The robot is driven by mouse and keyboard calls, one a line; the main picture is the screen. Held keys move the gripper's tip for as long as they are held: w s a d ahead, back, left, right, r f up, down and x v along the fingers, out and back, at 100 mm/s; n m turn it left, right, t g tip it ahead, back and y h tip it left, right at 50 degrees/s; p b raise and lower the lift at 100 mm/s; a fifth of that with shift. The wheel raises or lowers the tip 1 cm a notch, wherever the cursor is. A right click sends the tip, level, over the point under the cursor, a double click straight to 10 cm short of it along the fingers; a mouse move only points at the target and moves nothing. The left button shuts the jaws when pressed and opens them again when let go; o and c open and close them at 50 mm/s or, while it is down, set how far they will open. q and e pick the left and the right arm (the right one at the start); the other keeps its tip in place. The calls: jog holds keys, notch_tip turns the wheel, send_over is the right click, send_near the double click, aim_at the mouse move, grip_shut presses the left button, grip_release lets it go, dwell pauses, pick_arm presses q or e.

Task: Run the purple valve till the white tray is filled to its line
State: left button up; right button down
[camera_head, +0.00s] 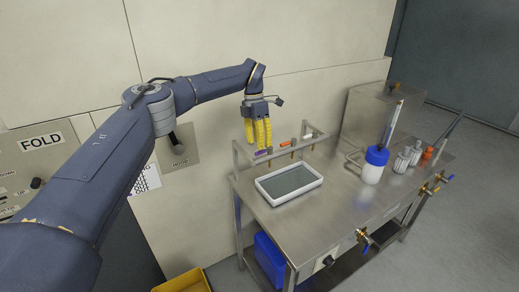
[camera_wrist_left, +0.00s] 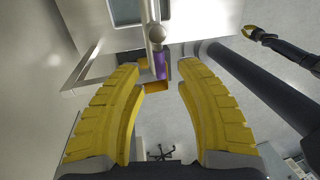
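The purple valve (camera_head: 263,152) sits at the left end of a metal rail at the back of the steel table. It also shows in the left wrist view (camera_wrist_left: 159,66), beyond and between my fingertips. My left gripper (camera_head: 260,146) has yellow fingers pointing down just over this valve. In the left wrist view the fingers (camera_wrist_left: 160,75) stand apart with nothing clamped between them. The white tray (camera_head: 301,191) lies on the table in front of the rail. Its inside looks grey; I cannot make out the liquid level or the line.
An orange valve (camera_head: 285,143) and a pale one (camera_head: 308,136) sit further right on the rail. A blue-capped white bottle (camera_head: 374,165) and small containers (camera_head: 402,160) stand right of the tray. Brass taps (camera_head: 364,237) line the table's front edge.

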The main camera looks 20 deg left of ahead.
pick_arm(q)
notch_tip(320, 180, up, 9)
jog(key=w+a, duration=0.1)
jog(key=shift+a+f, duration=0.15)
dwell(0.5)
